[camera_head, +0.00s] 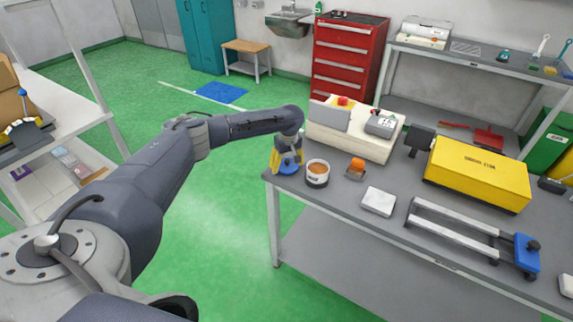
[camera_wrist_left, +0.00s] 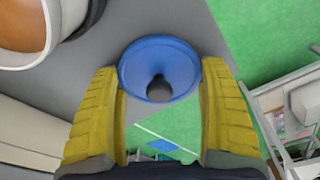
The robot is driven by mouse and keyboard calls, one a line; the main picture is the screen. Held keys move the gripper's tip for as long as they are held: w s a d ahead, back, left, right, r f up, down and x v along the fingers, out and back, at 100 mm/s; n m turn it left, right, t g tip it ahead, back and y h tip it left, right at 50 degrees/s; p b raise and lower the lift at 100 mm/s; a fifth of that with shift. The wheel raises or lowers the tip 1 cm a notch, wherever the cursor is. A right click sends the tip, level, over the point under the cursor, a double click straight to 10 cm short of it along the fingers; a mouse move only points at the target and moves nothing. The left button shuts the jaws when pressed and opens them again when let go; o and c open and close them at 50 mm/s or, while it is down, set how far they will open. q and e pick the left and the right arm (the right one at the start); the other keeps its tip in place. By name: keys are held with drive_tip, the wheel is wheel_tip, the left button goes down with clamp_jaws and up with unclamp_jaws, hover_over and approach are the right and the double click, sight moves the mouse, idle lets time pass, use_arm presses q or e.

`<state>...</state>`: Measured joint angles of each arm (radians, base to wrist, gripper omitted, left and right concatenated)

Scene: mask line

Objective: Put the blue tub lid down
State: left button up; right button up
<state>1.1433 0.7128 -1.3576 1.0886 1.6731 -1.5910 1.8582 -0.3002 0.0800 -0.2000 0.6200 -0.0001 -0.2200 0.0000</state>
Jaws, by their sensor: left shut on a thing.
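The blue tub lid (camera_head: 288,168) is round with a dark knob. It shows between my yellow fingers in the left wrist view (camera_wrist_left: 178,60). My left gripper (camera_head: 286,162) is shut on the lid at the near left corner of the grey table (camera_head: 335,203). I cannot tell whether the lid touches the tabletop. An open white tub (camera_head: 317,180) with orange-brown contents and a dark lower band stands just right of the lid. Part of it shows at the upper left of the left wrist view (camera_wrist_left: 52,22). My right gripper is not in view.
A cream machine box (camera_head: 345,140) stands behind the tub. An orange-topped item (camera_head: 356,167), a white block (camera_head: 378,201), a metal rail frame (camera_head: 455,226) and a yellow case (camera_head: 478,173) lie to the right. The table's left edge drops to green floor (camera_head: 215,230).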

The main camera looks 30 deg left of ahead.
sight(288, 162)
use_arm(q)
drive_tip(key=shift+f, duration=0.55)
drive_tip(key=o, duration=1)
drive_tip(key=shift+f, duration=0.1)
drive_tip(key=r, duration=0.9)
drive_tip(key=d+r, duration=0.1)
drive_tip(key=r, duration=0.3)
drive_tip(key=shift+s+r, duration=0.2)
drive_tip(key=shift+s, duration=0.2)
drive_tip(key=shift+f, duration=0.1)
